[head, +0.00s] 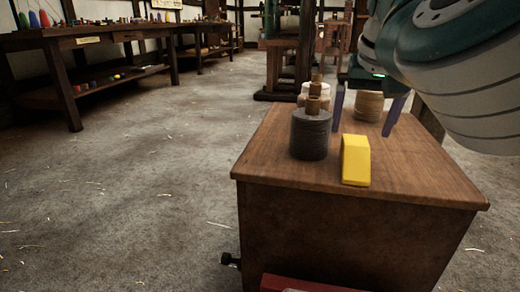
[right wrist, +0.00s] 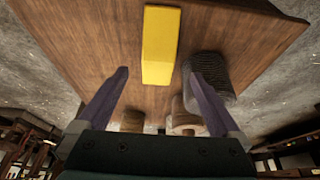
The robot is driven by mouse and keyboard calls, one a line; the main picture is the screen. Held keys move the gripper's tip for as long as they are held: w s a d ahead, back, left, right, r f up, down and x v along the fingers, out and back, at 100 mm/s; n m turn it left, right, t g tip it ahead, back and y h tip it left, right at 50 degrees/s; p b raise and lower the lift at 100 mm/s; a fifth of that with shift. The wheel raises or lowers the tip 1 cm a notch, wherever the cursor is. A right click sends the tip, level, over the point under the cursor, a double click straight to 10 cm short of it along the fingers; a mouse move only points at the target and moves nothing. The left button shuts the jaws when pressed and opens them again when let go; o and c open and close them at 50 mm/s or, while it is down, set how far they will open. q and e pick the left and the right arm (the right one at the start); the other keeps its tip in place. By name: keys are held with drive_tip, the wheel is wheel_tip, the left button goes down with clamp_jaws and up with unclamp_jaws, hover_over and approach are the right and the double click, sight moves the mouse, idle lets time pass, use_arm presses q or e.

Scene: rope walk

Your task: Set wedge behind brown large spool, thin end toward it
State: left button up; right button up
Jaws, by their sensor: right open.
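The yellow wedge (head: 356,162) lies on the wooden top near its front edge; it also shows in the right wrist view (right wrist: 160,45). I cannot tell surely which end is thin. The brown spool (head: 368,106) stands farther back on the top, and in the right wrist view (right wrist: 132,121) it is partly hidden by my gripper. My right gripper (head: 362,131) is open and empty, its purple fingers pointing down, apart from the wedge. In the right wrist view the wedge lies just beyond the fingertips (right wrist: 158,74). My left gripper is not in view.
A dark grey spool (head: 310,135) stands left of the wedge, close to one finger in the right wrist view. A cream spool (head: 302,99) stands behind it. The top (head: 420,180) is bare right of the wedge. Workbenches (head: 60,42) stand at the far left.

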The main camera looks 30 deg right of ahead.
sight(357, 146)
drive_tip(key=b+x, duration=0.1)
drive_tip(key=x, duration=0.2)
drive_tip(key=shift+f+b, duration=0.15)
drive_tip(key=shift+b, duration=0.2)
drive_tip(key=b+x, duration=0.4)
drive_tip(key=shift+d+f, duration=0.1)
drive_tip(key=shift+f, duration=0.05)
drive_tip(key=shift+d+f+b, duration=0.15)
drive_tip(key=shift+f+b, duration=0.05)
drive_tip(key=shift+b, duration=0.25)
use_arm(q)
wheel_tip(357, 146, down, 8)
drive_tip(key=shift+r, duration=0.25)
use_arm(e)
drive_tip(key=shift+w+r, duration=0.1)
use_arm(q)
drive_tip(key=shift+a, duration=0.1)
use_arm(e)
drive_tip(key=c, duration=0.7)
clamp_jaws()
